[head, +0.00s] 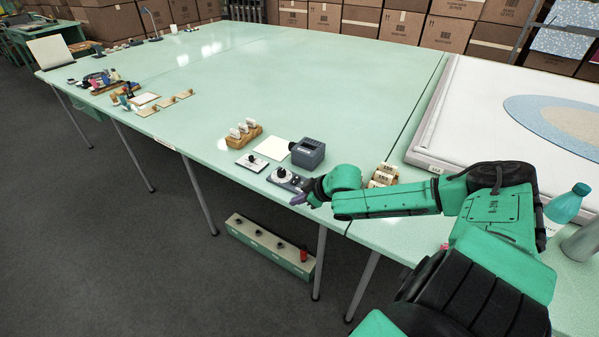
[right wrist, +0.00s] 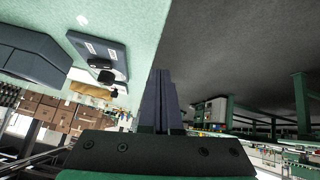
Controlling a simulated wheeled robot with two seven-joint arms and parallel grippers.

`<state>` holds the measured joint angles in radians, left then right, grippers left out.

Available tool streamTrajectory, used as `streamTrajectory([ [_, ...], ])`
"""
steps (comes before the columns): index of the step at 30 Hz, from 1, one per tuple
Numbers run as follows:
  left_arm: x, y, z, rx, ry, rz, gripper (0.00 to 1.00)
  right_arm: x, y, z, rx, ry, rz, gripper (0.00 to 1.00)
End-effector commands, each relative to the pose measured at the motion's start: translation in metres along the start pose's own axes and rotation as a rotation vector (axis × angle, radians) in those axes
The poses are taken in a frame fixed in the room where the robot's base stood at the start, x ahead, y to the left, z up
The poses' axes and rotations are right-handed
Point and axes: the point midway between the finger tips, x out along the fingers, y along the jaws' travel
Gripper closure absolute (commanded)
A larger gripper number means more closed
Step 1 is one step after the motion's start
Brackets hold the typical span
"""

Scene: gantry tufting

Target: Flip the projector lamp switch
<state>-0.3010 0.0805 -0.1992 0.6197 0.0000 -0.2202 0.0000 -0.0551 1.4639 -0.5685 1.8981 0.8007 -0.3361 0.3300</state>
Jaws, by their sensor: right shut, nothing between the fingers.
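A grey-blue switch panel (head: 288,180) with a dark knob or lever lies near the table's front edge. It also shows in the right wrist view (right wrist: 98,50), with pale labels and a dark protruding part at its edge. I cannot tell which way the switch is set. My right gripper (head: 298,199) is shut and empty, just in front of the panel at the table edge. In the right wrist view its dark fingers (right wrist: 161,78) are together, pointing past the table edge, apart from the panel. My left gripper is not in view.
A dark grey-blue box (head: 308,153) stands behind the panel. A white plate with a knob (head: 251,163), a wooden rack (head: 243,134) and a paper sheet (head: 272,148) are nearby. Small rolls (head: 384,174) stand right, by my forearm. The table's middle (head: 290,75) is clear.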

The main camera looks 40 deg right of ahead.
Motion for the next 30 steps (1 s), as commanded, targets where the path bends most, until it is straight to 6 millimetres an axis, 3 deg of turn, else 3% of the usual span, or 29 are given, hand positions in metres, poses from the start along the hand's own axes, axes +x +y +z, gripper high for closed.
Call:
streamTrajectory([
  [3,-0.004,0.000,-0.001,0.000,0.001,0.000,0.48,-0.045,0.045,-0.024,0.011,0.017,0.049,1.00],
  [6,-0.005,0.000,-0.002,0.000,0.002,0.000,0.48,-0.074,0.070,-0.037,0.040,0.031,0.084,1.00],
  [10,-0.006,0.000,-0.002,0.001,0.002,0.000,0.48,-0.094,0.086,-0.044,0.064,0.044,0.110,1.00],
  [22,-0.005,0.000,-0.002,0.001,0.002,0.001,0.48,-0.091,0.088,-0.045,0.066,0.047,0.111,1.00],
  [27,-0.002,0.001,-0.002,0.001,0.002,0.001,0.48,-0.068,0.089,-0.043,0.073,0.045,0.109,1.00],
  [30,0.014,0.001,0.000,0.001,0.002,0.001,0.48,-0.048,0.090,-0.044,0.071,0.052,0.112,1.00],
])
